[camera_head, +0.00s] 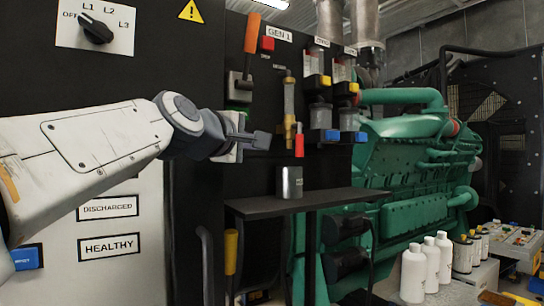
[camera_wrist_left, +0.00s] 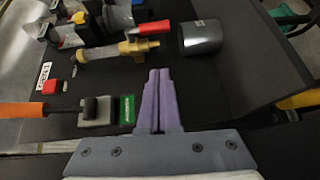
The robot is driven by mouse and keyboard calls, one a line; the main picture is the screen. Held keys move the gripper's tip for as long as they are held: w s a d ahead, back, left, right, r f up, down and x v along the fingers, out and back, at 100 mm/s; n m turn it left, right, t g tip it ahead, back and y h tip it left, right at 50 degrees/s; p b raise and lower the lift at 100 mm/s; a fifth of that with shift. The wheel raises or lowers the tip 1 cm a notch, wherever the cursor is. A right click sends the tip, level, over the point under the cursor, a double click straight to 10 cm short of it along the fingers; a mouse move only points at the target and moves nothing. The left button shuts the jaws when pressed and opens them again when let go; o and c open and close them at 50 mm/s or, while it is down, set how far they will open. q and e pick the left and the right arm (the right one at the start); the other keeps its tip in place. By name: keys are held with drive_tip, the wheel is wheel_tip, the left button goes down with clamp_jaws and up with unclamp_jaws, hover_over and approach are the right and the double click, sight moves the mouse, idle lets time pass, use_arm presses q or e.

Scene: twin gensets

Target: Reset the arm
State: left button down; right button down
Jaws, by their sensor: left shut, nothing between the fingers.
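My left arm comes in from the left in the head view, and its gripper (camera_head: 262,140) is in front of the black GEN 1 panel. In the left wrist view the gripper's two purple fingers (camera_wrist_left: 159,78) lie together, shut with nothing between them. They point toward the panel parts and touch nothing that I can make out. My right gripper is in neither view.
A metal cup (camera_head: 292,182) stands on a dark shelf (camera_head: 300,201) below the gripper. An orange-handled lever (camera_head: 251,35) and a red-handled valve (camera_head: 299,145) are close by. A rotary selector (camera_head: 95,28) is at upper left; white bottles (camera_head: 413,274) stand at right.

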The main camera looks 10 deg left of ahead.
use_arm(q)
drive_tip(key=s+d+f+m+g, duration=0.3)
drive_tip(key=s+f, duration=0.1)
drive_tip(key=f, duration=0.5)
drive_tip(key=s+d+f+m+g, duration=0.3)
drive_tip(key=d+f+m, duration=0.1)
drive_tip(key=f, duration=0.6)
drive_tip(key=s+d+f+m+g, duration=0.3)
drive_tip(key=s+f, duration=0.1)
drive_tip(key=f, duration=0.5)
drive_tip(key=s+a+f+m+g+y, duration=0.2)
drive_tip(key=s+f+m, duration=0.3)
drive_tip(key=s+f, duration=0.5)
drive_tip(key=s+a+f+m+g+y, duration=0.2)
drive_tip(key=s+f+m+g, duration=0.3)
drive_tip(key=s+f, duration=0.6)
drive_tip(key=shift+a+f+m+g+b, duration=0.3)
drive_tip(key=shift+f+m, duration=0.25)
drive_tip(key=shift+m, duration=0.15)
drive_tip(key=shift+s, duration=0.1)
